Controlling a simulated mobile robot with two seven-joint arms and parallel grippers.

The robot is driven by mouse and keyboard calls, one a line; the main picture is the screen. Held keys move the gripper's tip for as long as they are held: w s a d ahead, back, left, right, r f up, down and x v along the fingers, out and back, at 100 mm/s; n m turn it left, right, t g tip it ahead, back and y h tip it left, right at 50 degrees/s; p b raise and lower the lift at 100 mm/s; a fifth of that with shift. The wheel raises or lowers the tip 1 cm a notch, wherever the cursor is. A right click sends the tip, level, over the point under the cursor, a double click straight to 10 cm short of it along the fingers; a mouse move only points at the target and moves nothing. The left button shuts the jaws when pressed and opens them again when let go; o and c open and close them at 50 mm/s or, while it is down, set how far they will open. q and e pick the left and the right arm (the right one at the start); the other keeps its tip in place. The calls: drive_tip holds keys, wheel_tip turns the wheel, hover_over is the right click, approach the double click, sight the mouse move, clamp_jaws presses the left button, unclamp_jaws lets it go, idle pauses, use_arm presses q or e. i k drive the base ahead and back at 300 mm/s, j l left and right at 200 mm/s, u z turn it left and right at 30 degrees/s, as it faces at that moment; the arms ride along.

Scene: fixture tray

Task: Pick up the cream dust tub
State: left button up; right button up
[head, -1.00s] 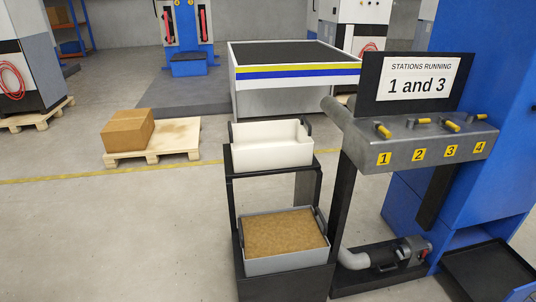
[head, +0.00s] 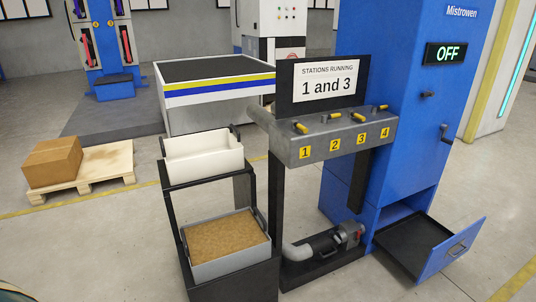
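The cream tub (head: 204,157) sits upright on the upper shelf of a black stand, with a dark handle at its far right end. Its inside looks empty from here. A grey tub (head: 231,265) filled with brown dust stands on the lower shelf below it. Neither of my grippers shows in the head view.
A grey manifold (head: 340,138) with several yellow-handled valves stands right of the tubs, under a sign (head: 326,88) reading "Stations running 1 and 3". A blue cabinet (head: 390,90) shows "OFF", its black drawer tray (head: 415,247) pulled out. A pallet (head: 100,172) with a carton lies left.

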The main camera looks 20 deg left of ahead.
sight(193, 156)
drive_tip(key=j+z, duration=0.1)
drive_tip(key=z, duration=1.65)
drive_tip(key=k+j+z, duration=0.1)
drive_tip(key=j, duration=0.2)
drive_tip(key=k+j, duration=0.15)
drive_tip(key=j, duration=0.15)
drive_tip(key=k+j+z, duration=0.15)
drive_tip(key=j, duration=0.15)
drive_tip(key=k+j, duration=0.25)
drive_tip(key=j, duration=0.15)
drive_tip(key=k+j, duration=0.2)
drive_tip(key=j, duration=0.25)
drive_tip(key=k+j, duration=0.25)
drive_tip(key=j, duration=0.15)
drive_tip(key=k+j, duration=0.2)
drive_tip(key=j, duration=0.25)
drive_tip(key=k+j, duration=0.25)
drive_tip(key=j, duration=0.15)
drive_tip(key=k+j, duration=0.2)
drive_tip(key=j, duration=0.25)
drive_tip(key=k+j, duration=0.25)
drive_tip(key=j, duration=0.15)
